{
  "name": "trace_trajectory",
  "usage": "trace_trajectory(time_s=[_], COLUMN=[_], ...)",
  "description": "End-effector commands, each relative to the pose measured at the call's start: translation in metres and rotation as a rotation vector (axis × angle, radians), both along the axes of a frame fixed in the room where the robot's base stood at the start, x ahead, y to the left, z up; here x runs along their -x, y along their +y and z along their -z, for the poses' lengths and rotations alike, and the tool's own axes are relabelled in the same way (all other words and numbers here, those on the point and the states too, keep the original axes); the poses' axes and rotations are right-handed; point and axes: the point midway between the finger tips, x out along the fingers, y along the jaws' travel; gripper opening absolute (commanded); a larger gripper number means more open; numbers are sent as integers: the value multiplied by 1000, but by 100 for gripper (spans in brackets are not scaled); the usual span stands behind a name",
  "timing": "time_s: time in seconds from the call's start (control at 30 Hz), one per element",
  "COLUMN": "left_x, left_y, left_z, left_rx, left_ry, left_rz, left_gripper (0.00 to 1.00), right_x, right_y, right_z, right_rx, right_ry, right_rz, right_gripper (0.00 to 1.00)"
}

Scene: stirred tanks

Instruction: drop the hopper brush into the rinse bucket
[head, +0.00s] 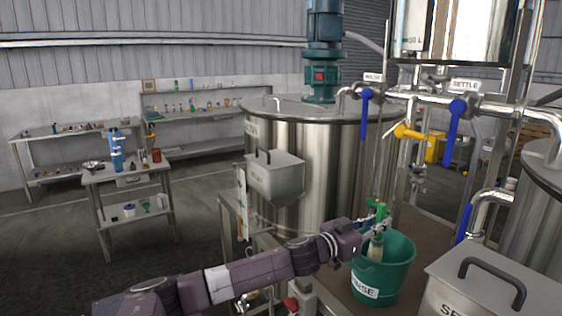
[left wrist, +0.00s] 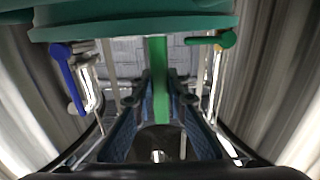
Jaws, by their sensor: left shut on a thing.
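The hopper brush (head: 376,246) has a green handle and pale bristles. It hangs roughly upright, bristles down, at the mouth of the green rinse bucket (head: 392,278). I cannot tell how far the bristles reach below the rim. My left gripper (head: 377,220) is shut on the brush handle above the bucket's far left rim. In the left wrist view the green handle (left wrist: 157,70) runs between the two fingers of my gripper (left wrist: 159,88). The bucket's rim (left wrist: 130,33) fills the top of that view. My right gripper is not in view.
The bucket stands on a brown deck between steel tanks (head: 310,150). A grey lidded box (head: 490,285) is close at its right. Another lidded box (head: 275,175) hangs on the left tank. Blue valve handles (head: 454,122) hang from the pipe above.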

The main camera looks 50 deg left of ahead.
Motion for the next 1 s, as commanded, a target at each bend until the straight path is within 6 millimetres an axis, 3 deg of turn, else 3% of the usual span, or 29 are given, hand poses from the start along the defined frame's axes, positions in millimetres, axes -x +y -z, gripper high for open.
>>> trace_trajectory(time_s=[0.07, 0.1, 0.27, 0.67, 1.0], left_x=[0, 0, 0, 4, 38], left_y=[0, 0, 0, 0, 3], left_z=[-1, -1, -1, 1, 2], left_rx=[-1, -1, -1, 0, 0], left_ry=[-1, -1, -1, 2, 4], left_rz=[0, 0, 0, 0, 0], left_gripper=[0, 18, 34, 34, 34], right_x=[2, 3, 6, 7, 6], right_y=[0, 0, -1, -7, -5], right_z=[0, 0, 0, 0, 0], right_rx=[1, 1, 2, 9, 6], right_ry=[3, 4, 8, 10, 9], right_rz=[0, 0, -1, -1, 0], right_gripper=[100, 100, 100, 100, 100])
